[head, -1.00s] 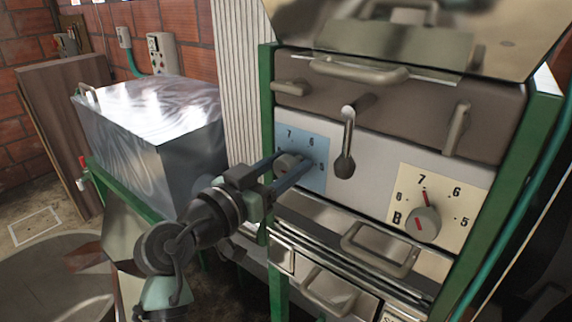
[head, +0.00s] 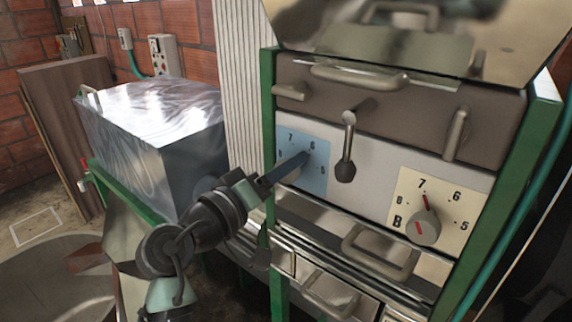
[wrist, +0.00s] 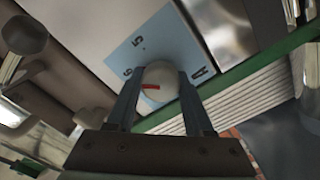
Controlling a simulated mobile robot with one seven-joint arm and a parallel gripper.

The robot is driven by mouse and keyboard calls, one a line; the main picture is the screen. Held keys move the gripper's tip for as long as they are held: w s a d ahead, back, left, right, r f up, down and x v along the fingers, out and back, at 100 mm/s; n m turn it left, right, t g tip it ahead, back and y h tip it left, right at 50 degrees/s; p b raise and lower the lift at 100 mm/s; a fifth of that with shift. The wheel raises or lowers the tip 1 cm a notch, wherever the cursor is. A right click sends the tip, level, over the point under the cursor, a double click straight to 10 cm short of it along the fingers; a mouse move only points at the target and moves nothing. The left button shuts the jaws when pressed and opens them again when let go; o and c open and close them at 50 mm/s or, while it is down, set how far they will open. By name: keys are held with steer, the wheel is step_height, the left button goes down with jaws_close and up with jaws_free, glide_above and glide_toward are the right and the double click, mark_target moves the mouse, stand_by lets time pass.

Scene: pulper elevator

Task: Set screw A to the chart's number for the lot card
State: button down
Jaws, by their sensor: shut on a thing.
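Screw A is a pale round knob (wrist: 162,80) with a red mark, on a blue dial plate (wrist: 165,38). My gripper (wrist: 158,88) is shut on this knob, one finger on each side. In the wrist view the red mark points left toward a finger, a little below the 6; the digit beyond is hidden. In the head view the blue plate (head: 318,182) shows a 7 and a 6, and my gripper (head: 298,163) covers most of the knob. I see no lot card or chart that I can make out.
Knob B (head: 424,232) sits on a cream plate (head: 447,197) to the right. A lever with a dark ball (head: 345,172) hangs between the dials. Drawer handles (head: 380,250) stick out below. A green post (head: 268,110) stands left of the blue plate.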

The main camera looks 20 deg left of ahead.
steer(key=shift+n+p, duration=0.35)
steer(key=shift+n, duration=0.75)
steer(key=shift+c, duration=1.6)
jaws_free()
steer(key=b+v, duration=0.5)
steer(key=v, duration=0.8)
steer(key=shift+f, duration=0.1)
